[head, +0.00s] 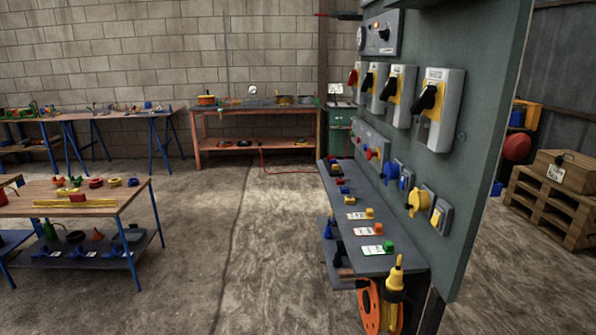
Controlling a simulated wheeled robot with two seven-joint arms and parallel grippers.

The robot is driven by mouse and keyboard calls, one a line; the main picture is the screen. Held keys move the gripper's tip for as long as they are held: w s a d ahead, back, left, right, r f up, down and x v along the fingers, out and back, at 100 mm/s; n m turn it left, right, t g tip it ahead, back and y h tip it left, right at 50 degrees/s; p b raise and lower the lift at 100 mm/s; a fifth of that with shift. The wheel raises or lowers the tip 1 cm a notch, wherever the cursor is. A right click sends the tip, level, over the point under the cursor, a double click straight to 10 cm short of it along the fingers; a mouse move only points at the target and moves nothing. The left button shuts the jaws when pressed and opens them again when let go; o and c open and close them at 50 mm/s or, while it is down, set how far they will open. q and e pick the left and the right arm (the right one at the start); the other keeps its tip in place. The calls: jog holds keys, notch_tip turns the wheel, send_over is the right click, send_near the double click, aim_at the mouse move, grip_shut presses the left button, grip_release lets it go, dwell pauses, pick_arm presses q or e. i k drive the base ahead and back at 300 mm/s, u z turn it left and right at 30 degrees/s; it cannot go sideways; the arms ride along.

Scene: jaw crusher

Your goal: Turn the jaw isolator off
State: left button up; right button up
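A row of grey isolator boxes is fixed to the upper part of a green-grey panel (477,120) on the right. The nearest isolator (450,105) has a black handle (426,99) on a yellow plate, tilted. Beside it are a second isolator (405,100) and a third isolator (379,95), both with tilted black handles. The farthest has a red handle (353,77). Their labels are too small to read, so I cannot tell which is the jaw isolator. Neither of my grippers is in view.
Below the isolators are sockets (419,201) and a shelf (377,262) with tags and coloured padlocks. An orange cable reel (369,308) is under its near end. A workbench (100,200) stands left, with clear concrete floor (270,230) between. A crate on pallets (555,205) is at right.

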aim_at(368, 83)
jog(key=u, duration=0.9)
jog(key=i, duration=2.05)
jog(key=z, duration=0.2)
jog(key=i, duration=1.55)
jog(key=z, duration=1.25)
